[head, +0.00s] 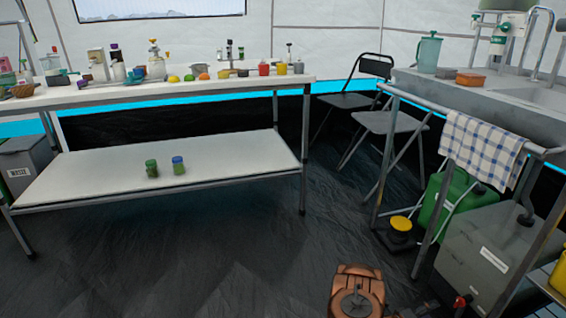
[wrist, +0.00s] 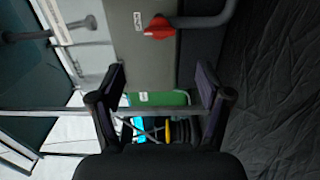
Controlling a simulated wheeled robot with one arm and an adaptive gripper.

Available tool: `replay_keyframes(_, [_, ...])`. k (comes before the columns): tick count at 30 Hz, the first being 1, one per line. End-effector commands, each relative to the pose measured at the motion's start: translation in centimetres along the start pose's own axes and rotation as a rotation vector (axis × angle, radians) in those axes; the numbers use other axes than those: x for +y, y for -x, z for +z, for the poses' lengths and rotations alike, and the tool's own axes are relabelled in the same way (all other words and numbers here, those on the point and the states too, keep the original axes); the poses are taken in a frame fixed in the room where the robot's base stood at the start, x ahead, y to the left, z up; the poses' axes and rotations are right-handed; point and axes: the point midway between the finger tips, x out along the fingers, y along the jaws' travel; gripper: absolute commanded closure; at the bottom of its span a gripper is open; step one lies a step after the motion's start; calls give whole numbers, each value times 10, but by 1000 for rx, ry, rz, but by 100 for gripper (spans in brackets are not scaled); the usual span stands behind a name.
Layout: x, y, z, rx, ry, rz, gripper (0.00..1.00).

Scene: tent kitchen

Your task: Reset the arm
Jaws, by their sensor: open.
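My gripper (wrist: 161,88) shows in the wrist view with its two dark fingers spread apart. It is open and nothing is between the fingers. Beyond it, the wrist view shows a grey box with a red valve (wrist: 159,27) and a green container (wrist: 158,99), turned sideways. In the head view my gripper is not visible. An orange-brown part of my own body shows at the bottom edge.
A long table (head: 225,88) with many small items stands at the back left. Two jars rest on its lower shelf (head: 90,182). A sink counter (head: 480,97), green container (head: 446,203) and grey box (head: 478,255) stand at the right. Folding chairs (head: 345,101) stand behind. The middle floor is clear.

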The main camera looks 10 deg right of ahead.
Motion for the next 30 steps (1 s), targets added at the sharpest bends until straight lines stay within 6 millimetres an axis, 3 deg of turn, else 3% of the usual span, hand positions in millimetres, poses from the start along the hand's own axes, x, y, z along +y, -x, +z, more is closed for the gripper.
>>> replay_keyframes(5, [12, 7, -21, 27, -54, -61, 23])
replay_keyframes(11, [48, 36, -82, 107, -212, -248, 23])
replay_keyframes(21, [127, 119, -183, 254, -443, -612, 23])
replay_keyframes(30, [225, 210, -243, 369, -566, -920, 23])
